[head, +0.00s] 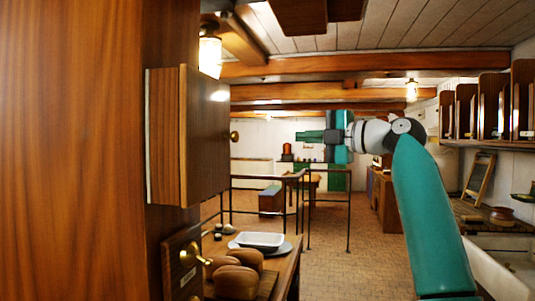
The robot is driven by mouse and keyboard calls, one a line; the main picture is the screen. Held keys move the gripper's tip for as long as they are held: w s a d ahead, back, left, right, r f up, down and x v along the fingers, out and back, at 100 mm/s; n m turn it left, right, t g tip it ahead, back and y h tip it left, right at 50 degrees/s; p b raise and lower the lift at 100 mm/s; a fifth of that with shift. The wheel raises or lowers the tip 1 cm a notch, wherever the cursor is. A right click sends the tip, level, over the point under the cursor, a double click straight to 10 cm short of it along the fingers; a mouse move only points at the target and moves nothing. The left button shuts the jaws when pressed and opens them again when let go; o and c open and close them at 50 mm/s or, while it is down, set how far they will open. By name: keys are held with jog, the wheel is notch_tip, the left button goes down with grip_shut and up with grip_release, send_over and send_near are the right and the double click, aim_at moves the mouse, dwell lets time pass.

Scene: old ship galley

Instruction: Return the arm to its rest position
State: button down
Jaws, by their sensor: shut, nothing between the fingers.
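My arm rises from the lower right of the head view, with a teal link, then bends left at a grey and white wrist. My gripper (312,137) points left at the end of it, raised in the air near the middle of the view. Its teal fingers are shut with nothing held. It is apart from the wooden cabinet to its left.
A wooden cabinet (205,135) with a brass knob juts out at left. Below it, a counter (290,268) holds bread loaves (237,281) and a white tray (260,240). Metal railings (349,214) stand beyond. A shelf and sink (500,272) line the right. The tiled floor (365,262) between is clear.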

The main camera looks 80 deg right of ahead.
jog(key=w+a+r+y, duration=0.2)
jog(key=w+a+r, duration=0.1)
jog(key=w+a, duration=0.6)
jog(key=w+a+f+m+g+y, duration=0.1)
jog(key=w+a+f+y, duration=0.15)
jog(key=w+a, duration=0.5)
jog(key=w+a+f+m+y, duration=0.1)
jog(key=w+a+f, duration=0.35)
jog(key=a, duration=0.65)
jog(key=w+a+f+m+g+y, duration=0.1)
jog(key=w+a+f+y, duration=0.15)
jog(key=w+a, duration=0.5)
jog(key=w+a+f+m+g, duration=0.2)
jog(key=w+a+f, duration=0.1)
jog(key=a+f, duration=0.55)
jog(key=a+f+m+g, duration=0.2)
jog(key=a+f, duration=0.1)
jog(key=f, duration=0.7)
jog(key=a+f+m+g, duration=0.2)
jog(key=a+f+m, duration=0.1)
jog(key=f, duration=0.7)
jog(key=a+f+m+g, duration=0.2)
jog(key=a+f, duration=0.2)
jog(key=f, duration=0.7)
jog(key=shift+w+a+m, duration=0.25)
jog(key=shift+m, duration=0.15)
